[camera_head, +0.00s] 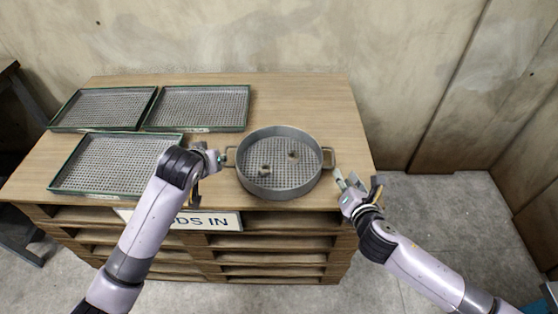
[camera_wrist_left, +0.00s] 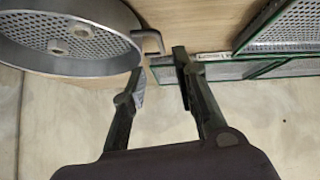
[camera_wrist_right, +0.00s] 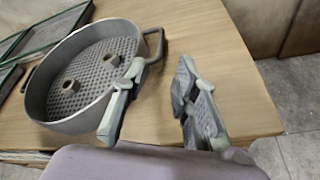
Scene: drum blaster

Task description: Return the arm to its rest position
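My left gripper (camera_wrist_left: 158,85) is beside the left handle of a round grey metal basket (camera_head: 280,187). In the left wrist view its fingers are apart with nothing between them. My right gripper (camera_head: 345,183) is off the basket's right handle, near the table's right front edge. In the right wrist view its fingers (camera_wrist_right: 150,95) are apart and empty. The basket has a perforated floor, two side handles and two small nut-like parts inside, one (camera_head: 293,154) toward the back and one (camera_head: 265,171) toward the front left.
The basket stands on a wooden pallet-like table (camera_head: 300,90). Three green-rimmed mesh trays (camera_head: 197,107) lie on its left part. A sign (camera_head: 215,221) hangs on the front. A wall stands behind, and the floor at right is clear.

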